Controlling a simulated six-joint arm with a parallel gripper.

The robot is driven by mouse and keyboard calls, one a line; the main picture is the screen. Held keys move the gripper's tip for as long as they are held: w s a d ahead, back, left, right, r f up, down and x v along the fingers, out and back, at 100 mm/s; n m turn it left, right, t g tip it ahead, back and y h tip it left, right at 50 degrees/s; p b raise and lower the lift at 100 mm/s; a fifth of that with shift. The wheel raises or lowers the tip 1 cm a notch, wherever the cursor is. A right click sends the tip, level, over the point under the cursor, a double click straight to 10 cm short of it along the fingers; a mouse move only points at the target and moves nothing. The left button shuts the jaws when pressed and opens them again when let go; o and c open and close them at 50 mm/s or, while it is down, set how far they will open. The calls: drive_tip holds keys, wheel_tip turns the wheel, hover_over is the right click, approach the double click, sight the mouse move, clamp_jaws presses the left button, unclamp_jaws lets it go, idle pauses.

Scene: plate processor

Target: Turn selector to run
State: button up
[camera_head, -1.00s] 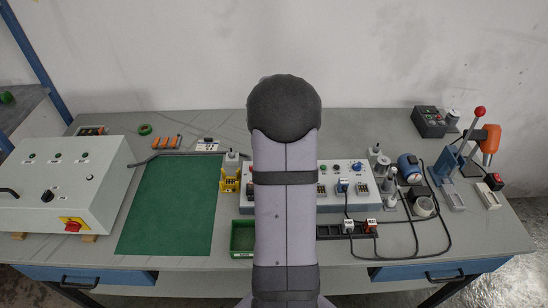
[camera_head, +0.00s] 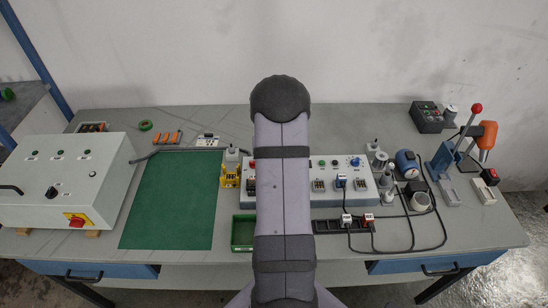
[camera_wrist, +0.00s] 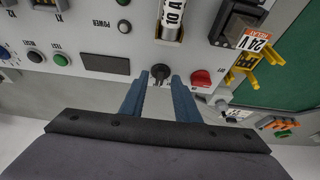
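A small black selector knob (camera_wrist: 160,72) sits on the light grey control panel (camera_wrist: 120,82) in the wrist view. My gripper (camera_wrist: 157,82) has two blue fingers, spread apart and pointing at the panel. The knob shows at the gap between the fingertips, with nothing visibly clamped; I cannot tell how deep the fingertips reach. I cannot read a run label. In the head view my arm covers the gripper and the middle of the panel (camera_head: 335,203). A larger cabinet (camera_head: 25,210) at the left also carries a black rotary knob (camera_head: 52,193).
Beside the knob are a red button (camera_wrist: 201,78), a fuse holder (camera_wrist: 172,20) marked 10 A and a black 24 V plug (camera_wrist: 235,28). A green mat (camera_head: 172,205) lies left of the panel. Cables and a motor (camera_head: 407,163) stand at its right.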

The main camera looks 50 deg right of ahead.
clamp_jaws()
